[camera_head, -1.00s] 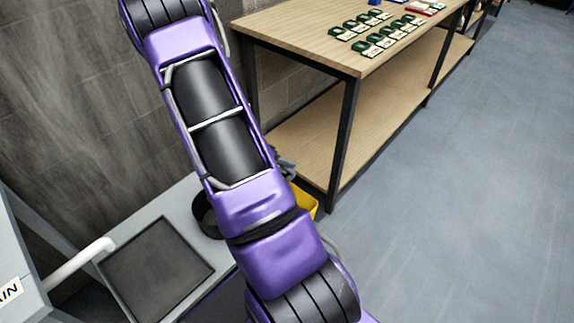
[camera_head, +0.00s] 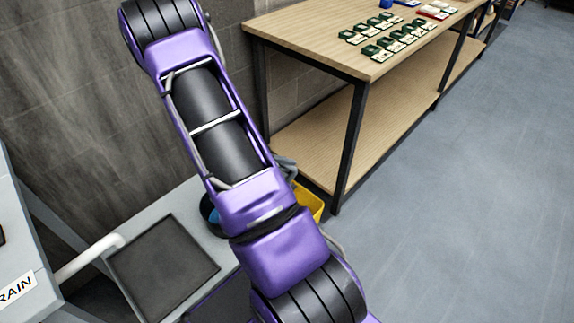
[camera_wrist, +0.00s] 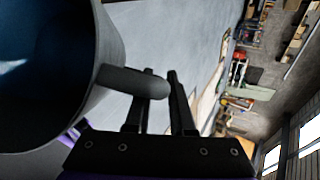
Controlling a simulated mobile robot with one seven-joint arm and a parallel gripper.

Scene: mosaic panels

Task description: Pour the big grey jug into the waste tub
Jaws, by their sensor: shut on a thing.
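The big grey jug (camera_wrist: 112,60) fills the left of the wrist view, with dark blue inside and a pale glint. Its stub handle (camera_wrist: 125,80) reaches between the two black fingers of my gripper (camera_wrist: 163,90), which is shut on it. The jug looks tilted, but its rim is partly out of frame.
A black mat (camera_head: 162,268) lies on the grey bench. A yellow container (camera_head: 308,202) shows partly behind my arm. A wooden table (camera_head: 300,30) with green-and-white items (camera_head: 395,42) stands at the back. A white pipe (camera_head: 90,258) is at left. The floor at right is clear.

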